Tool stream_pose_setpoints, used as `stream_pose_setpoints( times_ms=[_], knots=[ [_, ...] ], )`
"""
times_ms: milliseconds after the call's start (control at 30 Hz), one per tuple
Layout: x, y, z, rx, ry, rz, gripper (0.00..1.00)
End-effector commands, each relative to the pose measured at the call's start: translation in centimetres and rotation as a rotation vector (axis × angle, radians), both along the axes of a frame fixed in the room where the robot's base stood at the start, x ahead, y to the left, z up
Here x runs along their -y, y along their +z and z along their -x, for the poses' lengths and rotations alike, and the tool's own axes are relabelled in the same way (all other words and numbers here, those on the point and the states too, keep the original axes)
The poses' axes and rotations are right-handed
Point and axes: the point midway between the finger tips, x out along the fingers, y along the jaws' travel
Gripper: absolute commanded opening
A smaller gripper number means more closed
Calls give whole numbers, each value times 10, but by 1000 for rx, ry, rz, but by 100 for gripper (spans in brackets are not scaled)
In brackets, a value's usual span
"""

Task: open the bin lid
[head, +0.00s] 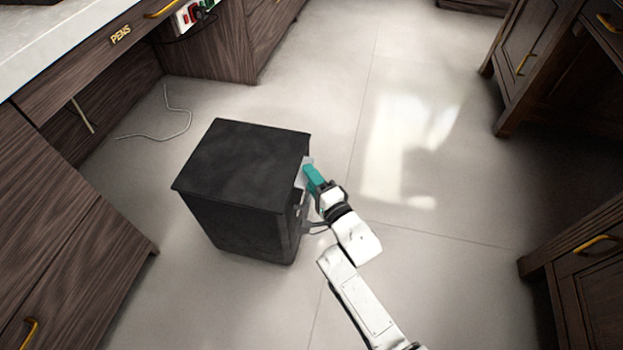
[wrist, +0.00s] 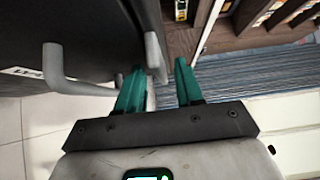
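The black bin (head: 240,228) stands on the floor left of centre in the head view. Its flat dark lid (head: 243,160) lies level on top and looks closed. My gripper (head: 310,173), with teal fingers, is at the bin's right side, just below the lid's edge. In the wrist view my gripper (wrist: 160,66) is open, its fingers apart. A grey bent handle (wrist: 53,66) stands out from the bin's dark face (wrist: 95,30). One end of the handle shows between the fingers; the left finger overlaps the bar. I cannot tell whether they touch.
Wooden drawers (head: 60,230) stand left of the bin, and wooden cabinets (head: 560,80) stand at the right. A pale cable (head: 165,128) lies on the floor behind the bin. The tiled floor (head: 440,190) right of my arm is clear.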

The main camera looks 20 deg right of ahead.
Motion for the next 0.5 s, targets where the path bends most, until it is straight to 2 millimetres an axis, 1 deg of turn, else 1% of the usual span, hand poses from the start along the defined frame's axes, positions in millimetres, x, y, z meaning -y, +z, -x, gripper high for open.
stream_pose_setpoints(
  times_ms=[100,400,467,500],
  knots=[
    [0,0,0,0,0,0,35],
    [0,0,0,0,0,0,6],
    [0,0,0,-1,0,0,1],
    [0,0,1,-1,0,0,0]
  ],
)
